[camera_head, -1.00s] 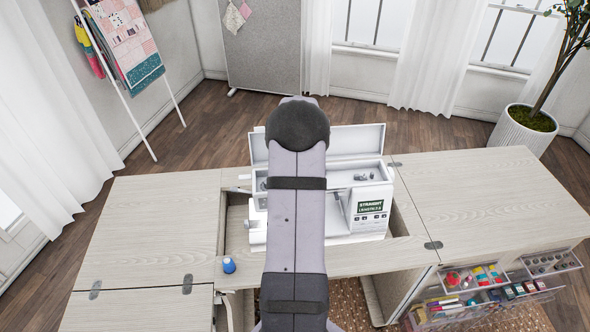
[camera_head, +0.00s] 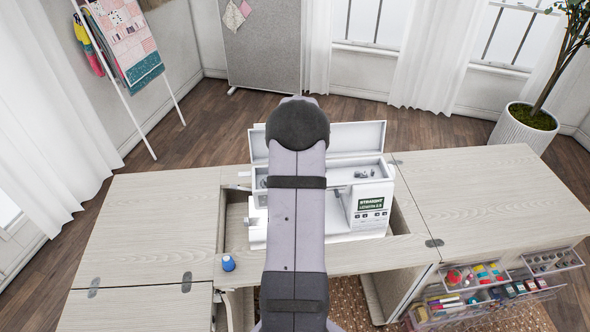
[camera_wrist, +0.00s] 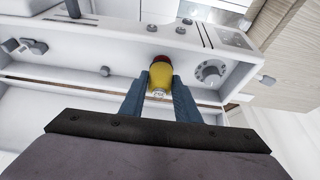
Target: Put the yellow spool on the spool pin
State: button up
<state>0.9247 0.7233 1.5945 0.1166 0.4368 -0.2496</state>
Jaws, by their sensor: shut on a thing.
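In the wrist view the yellow spool (camera_wrist: 161,75) is between the two blue fingertips of my gripper (camera_wrist: 160,85), which is shut on it. The spool has a dark red end, and a small pale part shows at its near end. The spool is over the white top of the sewing machine (camera_wrist: 105,56); whether it touches the machine is unclear. In the head view the sewing machine (camera_head: 369,201) stands in the cabinet with its top lid raised. My arm hides the gripper and spool there. I cannot make out which part is the spool pin.
Small grey knobs and posts (camera_wrist: 104,71) and a round dial (camera_wrist: 209,72) stick up around the spool. Open trays of sewing supplies (camera_head: 480,290) hang at the right front.

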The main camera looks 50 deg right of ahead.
jog(key=o, duration=1.1)
jog(key=b+v, duration=0.2)
jog(key=v, duration=0.5)
jog(key=shift+r, duration=0.1)
